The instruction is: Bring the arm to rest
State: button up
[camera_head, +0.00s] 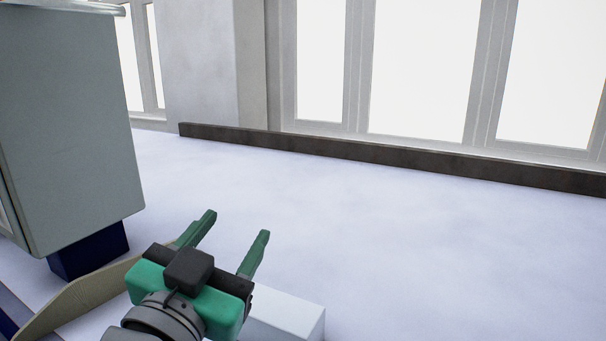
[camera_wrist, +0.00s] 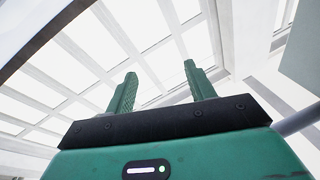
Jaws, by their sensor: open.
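My gripper (camera_head: 233,236) has a green body and two green fingers, and shows low in the head view, left of the middle. The fingers are spread apart with nothing between them. In the wrist view the gripper (camera_wrist: 158,90) also shows open and empty, with the fingers against a bright glazed roof. The fingertips touch nothing that I can see.
A large grey-green cabinet (camera_head: 70,130) stands at the left above a dark blue block (camera_head: 90,250). A beige panel (camera_head: 80,295) and a white box (camera_head: 283,314) are close to my gripper. Pale floor (camera_head: 350,220) lies clear up to a dark beam (camera_head: 380,155) below the windows.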

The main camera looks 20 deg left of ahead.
jog(key=s+d+r+n+t+h, duration=0.15)
jog(key=s+d, duration=0.25)
jog(key=d, duration=0.6)
jog(key=s+d+r+t+y, duration=0.1)
jog(key=s+d+r+t, duration=0.25)
jog(key=d, duration=0.65)
notch_tip(320, 180, up, 25)
jog(key=s+p, duration=0.2)
jog(key=p, duration=2.2)
jog(key=shift+d+n+p, duration=0.3)
jog(key=shift+d+n, duration=0.05)
